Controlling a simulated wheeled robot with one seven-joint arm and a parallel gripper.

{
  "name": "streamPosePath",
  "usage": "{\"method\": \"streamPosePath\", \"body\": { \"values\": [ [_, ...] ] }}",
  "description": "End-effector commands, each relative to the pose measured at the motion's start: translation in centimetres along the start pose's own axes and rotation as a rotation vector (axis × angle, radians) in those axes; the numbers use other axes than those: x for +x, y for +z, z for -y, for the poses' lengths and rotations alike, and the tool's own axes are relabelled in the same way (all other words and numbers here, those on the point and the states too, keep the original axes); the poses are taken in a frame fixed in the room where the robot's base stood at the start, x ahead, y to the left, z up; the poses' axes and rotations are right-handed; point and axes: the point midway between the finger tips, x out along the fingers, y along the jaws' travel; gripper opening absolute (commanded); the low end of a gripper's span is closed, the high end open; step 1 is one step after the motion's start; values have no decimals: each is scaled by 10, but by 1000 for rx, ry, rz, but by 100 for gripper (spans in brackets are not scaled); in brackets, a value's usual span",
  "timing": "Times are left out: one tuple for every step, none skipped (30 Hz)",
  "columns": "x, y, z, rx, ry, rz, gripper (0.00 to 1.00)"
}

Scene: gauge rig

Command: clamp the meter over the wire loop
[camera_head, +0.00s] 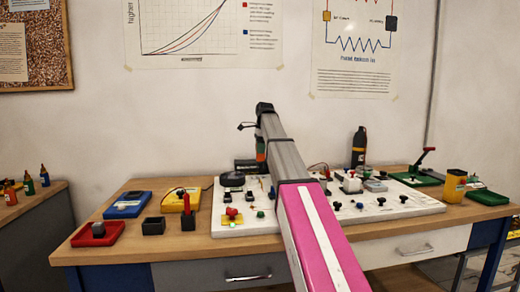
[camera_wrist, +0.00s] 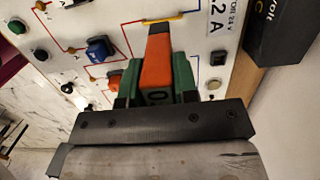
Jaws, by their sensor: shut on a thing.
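In the wrist view the meter points up the picture, over the white circuit board (camera_wrist: 120,12). In the head view a sliver of the meter (camera_head: 261,150) shows beside my arm, which hides most of the gripper and that part of the board.
The board carries several knobs and coloured parts, including a blue block (camera_wrist: 100,49). A black box (camera_wrist: 285,25) stands beside the board.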

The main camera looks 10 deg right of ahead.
Motion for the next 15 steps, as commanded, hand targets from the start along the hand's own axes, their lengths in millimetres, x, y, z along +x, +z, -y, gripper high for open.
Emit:
{"method": "streamPosePath", "body": {
  "values": [
    [2, 0, 0, 0, 0, 0, 0],
    [4, 0, 0, 0, 0, 0, 0],
    [6, -1, 0, 0, 0, 0, 0],
    [8, -1, 0, 0, 0, 0, 0],
    [10, -1, -1, 0, 0, 0, 0],
    [13, -2, -1, 0, 0, 0, 0],
    [16, -2, 0, 0, 0, 0, 0],
    [18, -2, -1, 0, 0, 0, 0],
    [22, -3, -1, 0, 0, 0, 0],
    [24, -3, -1, 0, 1, 0, 0],
    [27, -3, -1, 0, 1, 0, 0],
    [30, -4, -1, 0, 1, 0, 0],
    [33, -4, -1, 0, 1, 0, 0],
    [35, -4, -1, 0, 1, 0, 0],
    [38, -5, -1, 0, 1, 0, 0]
  ]
}}
